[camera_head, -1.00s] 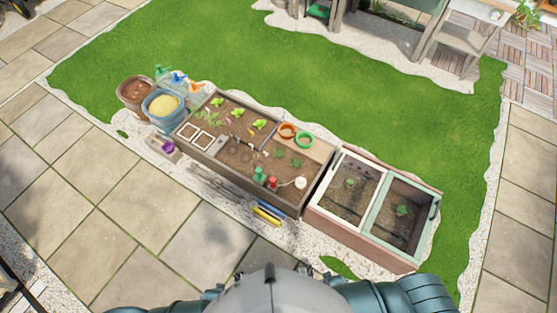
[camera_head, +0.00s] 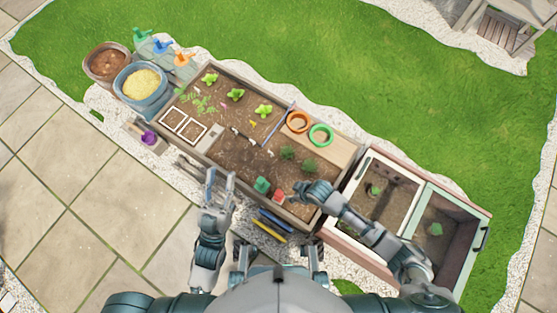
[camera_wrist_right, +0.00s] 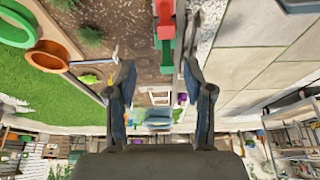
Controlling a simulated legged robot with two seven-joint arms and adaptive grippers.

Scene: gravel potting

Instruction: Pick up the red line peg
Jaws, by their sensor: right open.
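The red line peg (camera_head: 278,196) stands at the near edge of the planter box, just right of the green peg (camera_head: 262,185). In the right wrist view the red peg (camera_wrist_right: 165,18) shows at the top centre, with the green peg (camera_wrist_right: 166,55) below it. My right gripper (camera_head: 299,189) is close to the right of the red peg in the head view, apart from it as far as I can tell. In the wrist view its two fingers (camera_wrist_right: 158,72) are spread, with nothing between them. My left gripper (camera_head: 220,174) is open and empty by the box's near edge, left of the pegs.
A cold frame (camera_head: 473,206) stands at right. Blue and yellow tools (camera_head: 270,230) lie in front. Buckets (camera_head: 142,84) stand at far left.

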